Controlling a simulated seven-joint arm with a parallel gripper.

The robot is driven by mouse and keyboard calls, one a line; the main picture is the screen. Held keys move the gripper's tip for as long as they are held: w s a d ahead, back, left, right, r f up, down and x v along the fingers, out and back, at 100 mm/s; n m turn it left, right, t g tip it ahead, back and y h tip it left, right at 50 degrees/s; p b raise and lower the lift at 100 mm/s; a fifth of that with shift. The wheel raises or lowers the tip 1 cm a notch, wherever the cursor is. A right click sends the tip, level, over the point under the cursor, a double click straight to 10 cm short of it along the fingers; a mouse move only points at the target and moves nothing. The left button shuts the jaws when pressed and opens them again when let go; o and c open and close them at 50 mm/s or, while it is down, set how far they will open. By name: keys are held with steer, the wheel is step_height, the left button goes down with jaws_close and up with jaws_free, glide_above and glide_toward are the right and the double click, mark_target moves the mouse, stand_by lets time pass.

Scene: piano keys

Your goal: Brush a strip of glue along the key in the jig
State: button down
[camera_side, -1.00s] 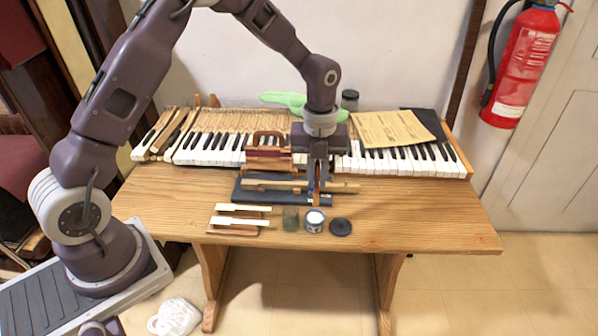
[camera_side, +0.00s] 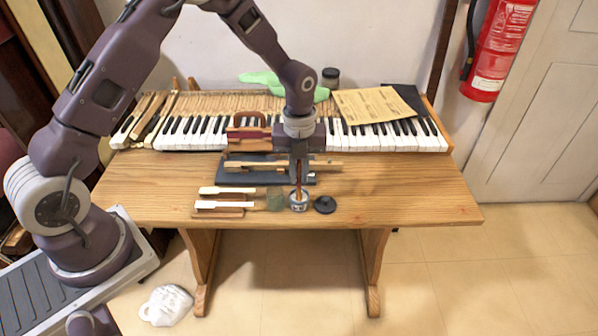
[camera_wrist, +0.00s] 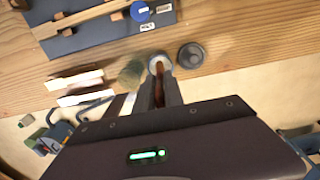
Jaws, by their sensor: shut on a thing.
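My gripper (camera_side: 299,172) is shut on a reddish-brown brush (camera_side: 298,189), held upright with its lower end at the mouth of the small glue pot (camera_side: 299,206). The wrist view shows the brush (camera_wrist: 158,88) between the fingers, in line with the pot (camera_wrist: 156,63); the bristles are hidden, so I cannot tell how deep they are. The dark jig (camera_side: 305,181) lies behind the pot, with a long wooden key (camera_side: 325,163) across it. The jig also shows at the top left of the wrist view (camera_wrist: 95,38). My gripper partly hides the key in the side view.
A round dark lid (camera_side: 324,205) lies right of the pot, and a greenish jar (camera_side: 274,201) stands close left. Two pale-topped key pieces (camera_side: 226,191) lie further left. The keyboard (camera_side: 390,137) runs behind the jig. The table's right side is clear.

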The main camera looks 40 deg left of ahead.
steer(key=shift+f, duration=0.6)
stand_by(1.3)
steer(key=shift+r, duration=3.55)
